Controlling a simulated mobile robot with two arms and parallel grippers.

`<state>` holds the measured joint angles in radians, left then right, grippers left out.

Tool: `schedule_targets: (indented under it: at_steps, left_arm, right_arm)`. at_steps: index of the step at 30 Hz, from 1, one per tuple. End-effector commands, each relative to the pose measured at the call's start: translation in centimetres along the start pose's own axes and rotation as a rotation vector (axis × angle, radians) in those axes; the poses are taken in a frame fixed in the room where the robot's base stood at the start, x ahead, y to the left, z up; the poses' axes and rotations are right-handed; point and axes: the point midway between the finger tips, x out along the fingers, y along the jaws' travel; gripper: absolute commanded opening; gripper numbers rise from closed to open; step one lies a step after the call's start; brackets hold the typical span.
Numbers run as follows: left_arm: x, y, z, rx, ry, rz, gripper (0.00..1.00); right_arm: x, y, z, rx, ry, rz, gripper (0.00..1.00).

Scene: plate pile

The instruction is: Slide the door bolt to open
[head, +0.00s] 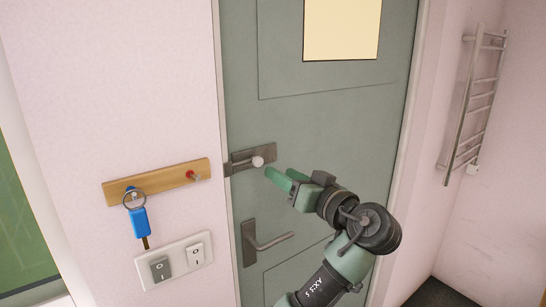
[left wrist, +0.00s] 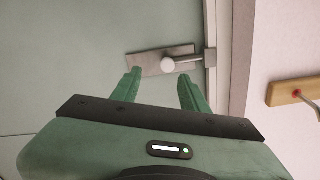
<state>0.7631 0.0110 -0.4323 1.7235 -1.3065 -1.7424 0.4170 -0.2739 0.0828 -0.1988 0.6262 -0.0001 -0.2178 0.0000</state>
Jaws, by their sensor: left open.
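A metal door bolt (head: 240,160) is mounted on the grey-green door (head: 320,120) near its left edge, with a round pale knob (head: 257,161). In the left wrist view the bolt's rod runs from the knob (left wrist: 167,65) towards a catch (left wrist: 210,57) at the door's edge. My left gripper (head: 275,177) is just right of and below the knob in the head view. It is open and empty. In the left wrist view, its green fingers (left wrist: 159,76) point at the bolt, with the knob beyond the gap between them. My right gripper is not in view.
A lever handle (head: 268,243) sits on the door below the bolt. Left of the door are a wooden key rack (head: 165,181) with a blue-tagged key (head: 140,220) and a switch plate (head: 178,262). A towel rail (head: 475,105) hangs at the right.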

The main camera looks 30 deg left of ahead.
Motion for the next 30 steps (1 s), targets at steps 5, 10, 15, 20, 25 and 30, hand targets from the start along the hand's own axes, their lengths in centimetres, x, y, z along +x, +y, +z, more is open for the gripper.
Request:
schedule_targets:
  at_steps: [5,10,15,20,25,30]
  left_arm:
    - [1.4,-0.7,-0.5,-0.012,0.0,-0.014,0.44]
    - [4.3,-0.7,-0.6,-0.008,-0.001,-0.014,0.44]
    - [6.6,-0.6,-0.4,-0.007,-0.001,-0.011,0.44]
    - [7.6,-0.5,-0.3,-0.009,-0.002,-0.01,0.44]
    - [7.7,-0.4,-0.2,-0.01,-0.002,-0.008,0.44]
    - [7.7,-0.4,-0.1,-0.01,-0.002,-0.008,0.22]
  right_arm:
    - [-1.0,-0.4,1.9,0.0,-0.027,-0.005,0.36]
    - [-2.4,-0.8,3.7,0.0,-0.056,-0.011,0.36]
    - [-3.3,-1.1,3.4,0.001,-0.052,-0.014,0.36]
    - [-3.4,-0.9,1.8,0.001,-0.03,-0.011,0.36]
    - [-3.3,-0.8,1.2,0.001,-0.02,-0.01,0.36]
    - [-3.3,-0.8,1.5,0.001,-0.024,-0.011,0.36]
